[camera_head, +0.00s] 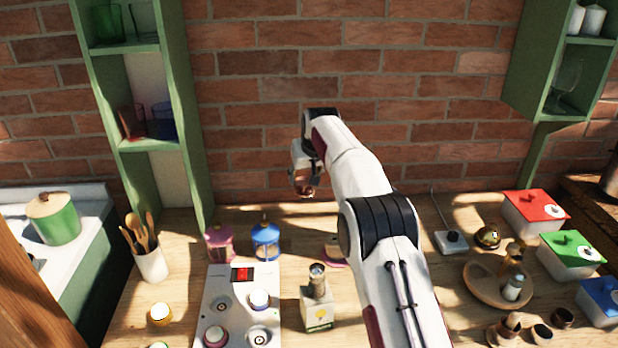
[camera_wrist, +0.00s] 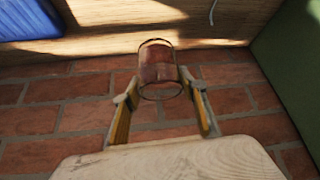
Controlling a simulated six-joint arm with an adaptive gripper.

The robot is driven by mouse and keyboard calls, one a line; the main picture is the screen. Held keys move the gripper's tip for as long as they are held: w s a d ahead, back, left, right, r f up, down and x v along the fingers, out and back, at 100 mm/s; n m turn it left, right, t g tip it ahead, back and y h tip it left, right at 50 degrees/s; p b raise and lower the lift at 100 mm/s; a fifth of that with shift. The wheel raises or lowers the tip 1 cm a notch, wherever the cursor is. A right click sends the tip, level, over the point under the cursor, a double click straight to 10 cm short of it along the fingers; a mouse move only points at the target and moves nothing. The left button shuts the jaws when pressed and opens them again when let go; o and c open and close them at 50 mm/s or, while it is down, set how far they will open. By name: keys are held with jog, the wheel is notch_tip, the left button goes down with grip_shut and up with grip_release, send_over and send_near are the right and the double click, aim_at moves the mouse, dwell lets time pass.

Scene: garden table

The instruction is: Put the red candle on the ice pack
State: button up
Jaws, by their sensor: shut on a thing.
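My gripper (camera_head: 304,187) is high above the back of the table, in front of the brick wall. It is shut on a reddish-brown, glassy cylinder (camera_wrist: 160,66), which looks like the red candle. In the wrist view the fingers clasp it from both sides. In the head view it is small and dark, so its details are unclear. A flat blue thing (camera_wrist: 28,20) at the upper left of the wrist view may be the ice pack, but I cannot tell. I make out no clear ice pack in the head view, where my arm hides part of the table.
A pink lantern (camera_head: 220,244) and a blue lantern (camera_head: 265,242) stand at the table's back. A grey panel (camera_head: 236,311) carries several small items. Right are a round wooden tray (camera_head: 477,291) and red (camera_head: 535,213) and green (camera_head: 570,256) boxes. Green shelves (camera_head: 190,120) flank the wall.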

jog(key=shift+d+r, duration=0.1)
jog(key=s+d+r+m+h, duration=0.1)
jog(key=s+d, duration=0.2)
jog(key=d, duration=0.8)
jog(key=s+d+r+m, duration=0.2)
jog(key=s+d, duration=0.2)
jog(key=d, duration=0.7)
jog(key=shift+d+r+h, duration=0.3)
jog(key=shift+d+h, duration=0.1)
jog(key=shift+f, duration=2.5)
